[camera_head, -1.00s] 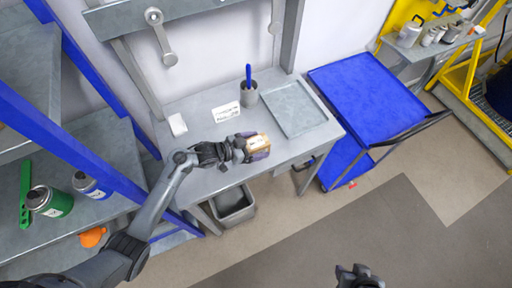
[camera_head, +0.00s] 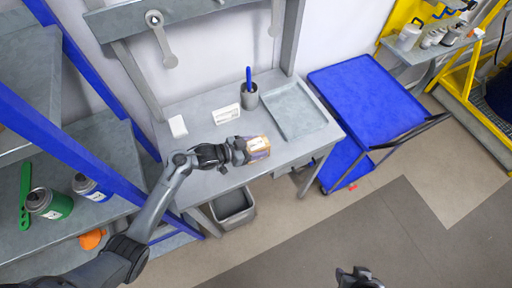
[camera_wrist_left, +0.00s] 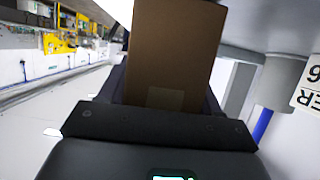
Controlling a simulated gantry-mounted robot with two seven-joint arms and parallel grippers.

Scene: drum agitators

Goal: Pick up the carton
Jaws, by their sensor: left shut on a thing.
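The carton (camera_head: 258,146) is a small brown box with a pale label. It is at the front part of the grey workbench in the head view. My left gripper (camera_head: 247,148) is shut on the carton, coming at it from the left. In the left wrist view the carton (camera_wrist_left: 172,50) stands large between the fingers, with a lighter patch on its near face. I cannot tell whether the carton touches the bench top. My right gripper (camera_head: 358,277) shows only partly at the bottom edge, away from the bench, and its jaws are unclear.
On the workbench (camera_head: 200,165) are a grey tray (camera_head: 295,110), a pen cup (camera_head: 250,98), a label card (camera_head: 227,114) and a white block (camera_head: 178,126). A grey bin (camera_head: 232,207) stands below. A blue cart (camera_head: 365,92) is at right, blue-framed shelving (camera_head: 70,140) at left.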

